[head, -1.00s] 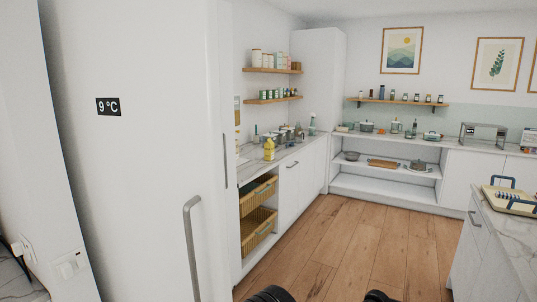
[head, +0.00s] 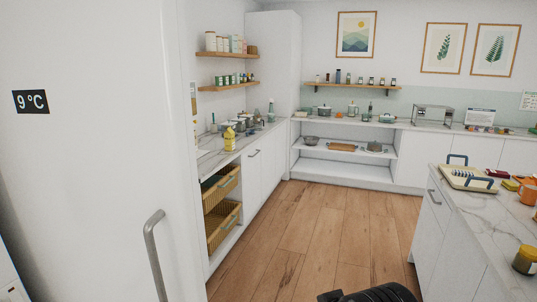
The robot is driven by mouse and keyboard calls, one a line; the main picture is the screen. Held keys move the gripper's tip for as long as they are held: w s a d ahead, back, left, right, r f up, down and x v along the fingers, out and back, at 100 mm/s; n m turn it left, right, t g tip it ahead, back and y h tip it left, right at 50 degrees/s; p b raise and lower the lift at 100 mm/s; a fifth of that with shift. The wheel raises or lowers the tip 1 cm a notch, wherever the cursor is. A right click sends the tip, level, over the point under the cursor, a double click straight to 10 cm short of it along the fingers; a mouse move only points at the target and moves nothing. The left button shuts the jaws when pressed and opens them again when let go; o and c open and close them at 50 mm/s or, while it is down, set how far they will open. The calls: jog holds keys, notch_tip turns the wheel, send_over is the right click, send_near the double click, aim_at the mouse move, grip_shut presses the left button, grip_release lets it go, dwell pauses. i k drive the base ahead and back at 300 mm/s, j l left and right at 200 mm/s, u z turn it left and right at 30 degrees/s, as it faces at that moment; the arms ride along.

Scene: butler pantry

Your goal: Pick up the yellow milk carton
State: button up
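A small yellow carton-like container (head: 229,139) stands upright on the left marble counter (head: 212,158), just past the tall white fridge. It is small in the picture, and I cannot read a label on it. A dark part of my arm shows at the bottom edge, right of the middle. My gripper's fingers cannot be made out, and nothing shows between me and the yellow container except floor and the fridge's edge.
The white fridge (head: 95,120) with its long handle (head: 153,255) fills the left side. Wicker baskets (head: 222,188) sit under the left counter. An island counter (head: 475,215) with a tray (head: 468,178), an orange mug (head: 527,191) and a jar (head: 525,260) stands at right. The wooden floor (head: 310,230) between is clear.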

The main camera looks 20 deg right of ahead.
aim_at(229, 135)
jog(key=i+z, duration=0.35)
jog(key=i, duration=1.4)
jog(key=i+l, duration=0.1)
jog(key=i, duration=2.25)
jog(key=i+u, duration=0.2)
jog(key=u, duration=0.2)
jog(key=i+u, duration=0.15)
jog(key=u, duration=0.2)
jog(key=i+l+u, duration=0.15)
jog(key=u, duration=0.25)
jog(key=i+l+u, duration=0.15)
jog(key=u, duration=0.2)
